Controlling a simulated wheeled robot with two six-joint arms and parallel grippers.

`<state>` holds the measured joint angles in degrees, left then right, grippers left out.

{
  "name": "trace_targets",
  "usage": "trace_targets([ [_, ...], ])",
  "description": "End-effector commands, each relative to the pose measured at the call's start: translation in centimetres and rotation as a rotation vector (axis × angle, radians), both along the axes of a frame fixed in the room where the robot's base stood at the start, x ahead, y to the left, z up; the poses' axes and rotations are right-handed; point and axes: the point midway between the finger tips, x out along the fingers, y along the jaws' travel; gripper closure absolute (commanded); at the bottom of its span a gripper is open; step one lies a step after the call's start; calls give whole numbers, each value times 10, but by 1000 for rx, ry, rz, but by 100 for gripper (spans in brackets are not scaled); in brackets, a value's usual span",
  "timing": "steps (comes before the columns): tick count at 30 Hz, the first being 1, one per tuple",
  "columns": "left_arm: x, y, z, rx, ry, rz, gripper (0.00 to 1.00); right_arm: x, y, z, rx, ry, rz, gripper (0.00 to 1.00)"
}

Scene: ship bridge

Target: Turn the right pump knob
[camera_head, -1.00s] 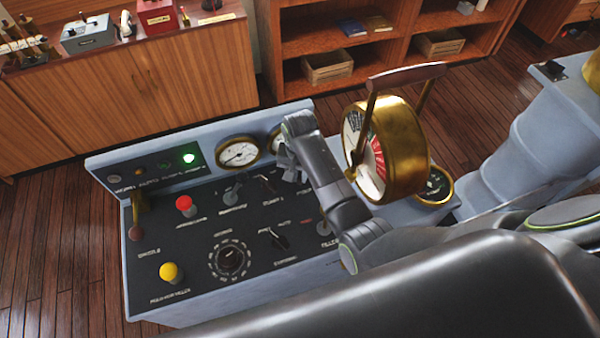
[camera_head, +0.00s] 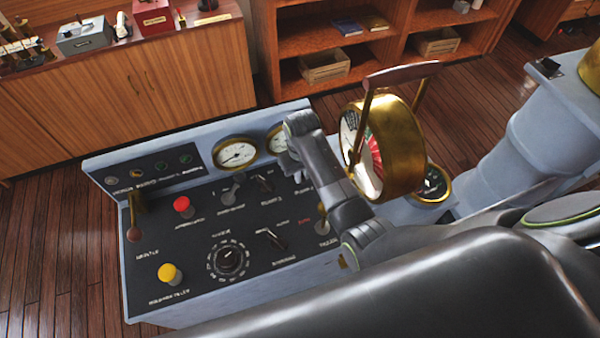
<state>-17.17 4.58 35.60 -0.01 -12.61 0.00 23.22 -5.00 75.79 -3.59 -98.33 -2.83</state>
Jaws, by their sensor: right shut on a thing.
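My right gripper (camera_head: 290,166) is over the back right of the black control panel (camera_head: 205,262), its fingers partly hidden by my own wrist. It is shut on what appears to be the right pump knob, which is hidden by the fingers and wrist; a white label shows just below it. Two other dark switch knobs, the left one (camera_head: 232,191) and the middle one (camera_head: 264,183), stand in the same row to the left. My left gripper is not in view.
A brass wheel-shaped telegraph (camera_head: 405,150) with a long handle stands close to the right of my wrist. A red button (camera_head: 182,205), a yellow button (camera_head: 168,272) and a round dial (camera_head: 229,260) are on the panel. Gauges (camera_head: 235,154) stand behind.

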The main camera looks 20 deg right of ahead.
Motion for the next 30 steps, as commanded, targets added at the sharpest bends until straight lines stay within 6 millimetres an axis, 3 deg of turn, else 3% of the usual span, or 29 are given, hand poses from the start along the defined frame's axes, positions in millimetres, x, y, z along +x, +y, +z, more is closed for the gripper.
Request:
trace_targets([
  [15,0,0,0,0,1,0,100,3,-4,1,1,-6,339,100],
  [30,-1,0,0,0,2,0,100,4,-5,1,1,-6,405,100],
])
